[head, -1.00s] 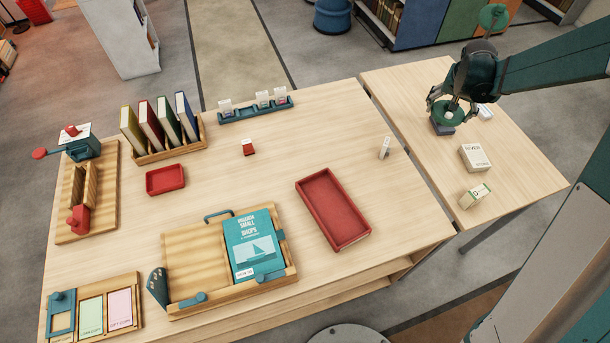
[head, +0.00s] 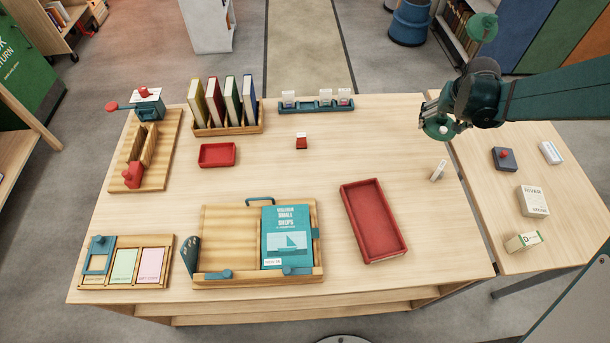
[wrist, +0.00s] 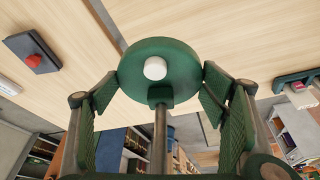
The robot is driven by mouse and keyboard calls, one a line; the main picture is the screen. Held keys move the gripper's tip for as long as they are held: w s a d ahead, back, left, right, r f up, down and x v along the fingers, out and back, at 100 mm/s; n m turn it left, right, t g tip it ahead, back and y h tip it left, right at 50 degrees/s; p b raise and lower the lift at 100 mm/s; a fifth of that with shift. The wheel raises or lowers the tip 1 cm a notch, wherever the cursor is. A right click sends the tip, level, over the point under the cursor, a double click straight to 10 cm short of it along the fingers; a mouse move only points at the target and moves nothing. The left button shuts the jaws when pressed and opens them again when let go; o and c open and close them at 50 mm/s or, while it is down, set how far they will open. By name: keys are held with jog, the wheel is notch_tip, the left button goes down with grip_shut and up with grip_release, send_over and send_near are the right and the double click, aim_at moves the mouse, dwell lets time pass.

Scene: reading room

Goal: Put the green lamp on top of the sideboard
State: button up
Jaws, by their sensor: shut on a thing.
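My gripper (head: 438,108) is shut on the green lamp and holds it up near the gap between the two wooden tables. The lamp's round green disc (head: 437,127), with a white knob or bulb, sits at the fingertips. In the wrist view the lamp (wrist: 160,70) shows the disc and a thin stem running back between the spread fingers. A round green piece (head: 484,27) stands above the gripper; I cannot tell whether it is part of the lamp. I cannot tell which furniture is the sideboard; the right wooden table (head: 560,190) is one candidate.
The dark box with a red button (head: 505,158), a white box (head: 533,201) and other small boxes occupy the right table. The large table (head: 280,175) bears a red tray (head: 373,220), a book rack (head: 228,128) and a small white upright piece (head: 438,171) near its right edge.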

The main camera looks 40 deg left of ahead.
jog(key=s+a+n+y, duration=0.1)
jog(key=s+a+n, duration=0.2)
jog(key=s+a, duration=0.75)
jog(key=n+g+y, duration=0.1)
jog(key=n, duration=0.3)
send_over(344, 142)
jog(key=d, duration=0.1)
jog(key=shift+s+d+r, duration=0.1)
jog(key=shift+s+r, duration=0.2)
jog(key=shift+s, duration=0.1)
jog(key=shift+f, duration=0.15)
jog(key=shift+f+b, duration=0.6)
jog(key=shift+f, duration=2.4)
jog(key=shift+f, duration=0.1)
jog(key=shift+f+b, duration=0.35)
jog(key=shift+f, duration=1.4)
jog(key=shift+f, duration=0.1)
